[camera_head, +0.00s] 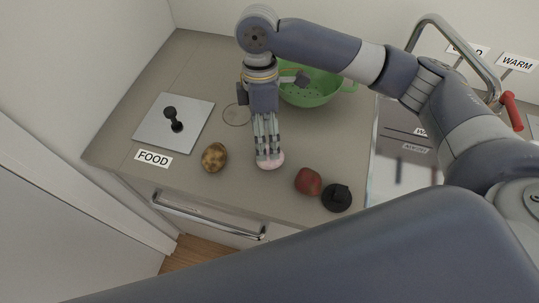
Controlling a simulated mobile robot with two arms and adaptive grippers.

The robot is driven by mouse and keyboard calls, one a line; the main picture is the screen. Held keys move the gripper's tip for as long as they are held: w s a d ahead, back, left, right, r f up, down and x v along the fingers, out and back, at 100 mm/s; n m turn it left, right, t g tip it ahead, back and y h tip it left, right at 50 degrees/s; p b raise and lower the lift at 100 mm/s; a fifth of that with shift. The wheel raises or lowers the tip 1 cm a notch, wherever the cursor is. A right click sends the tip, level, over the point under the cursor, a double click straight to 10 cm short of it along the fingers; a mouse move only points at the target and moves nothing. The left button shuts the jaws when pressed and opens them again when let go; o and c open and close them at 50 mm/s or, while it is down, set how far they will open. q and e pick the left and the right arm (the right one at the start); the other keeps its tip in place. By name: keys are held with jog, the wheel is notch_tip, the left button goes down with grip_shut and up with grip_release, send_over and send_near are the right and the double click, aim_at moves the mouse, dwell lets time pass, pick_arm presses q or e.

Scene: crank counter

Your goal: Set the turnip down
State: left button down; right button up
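The turnip (270,166) is a small pinkish-white round thing near the front of the grey counter (110,145). My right gripper (268,153) points straight down over it, its fingers close together on the turnip and covering its upper part. Whether the turnip touches the counter or hangs just above it, I cannot tell. My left gripper is not in view.
A brown potato (214,157) lies left of the turnip; a red apple-like thing (308,181) and a black knob-like thing (337,198) lie right. A green colander (310,88) stands behind. A plate with a black crank (173,119), a FOOD label (153,158) and a sink (402,165) flank the space.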

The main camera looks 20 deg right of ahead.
jog(key=shift+s+d+f, duration=0.2)
jog(key=shift+f, duration=0.45)
jog(key=x, duration=0.1)
jog(key=p+x, duration=0.1)
jog(key=x, duration=0.1)
jog(key=shift+s+d+f, duration=0.1)
jog(key=shift+d+f, duration=0.15)
jog(key=shift+d, duration=0.05)
jog(key=shift+s+f, duration=0.1)
jog(key=shift+f, duration=0.35)
jog(key=shift+a, duration=0.1)
jog(key=shift+c, duration=0.6)
jog(key=c, duration=1.2)
jog(key=shift+r, duration=0.15)
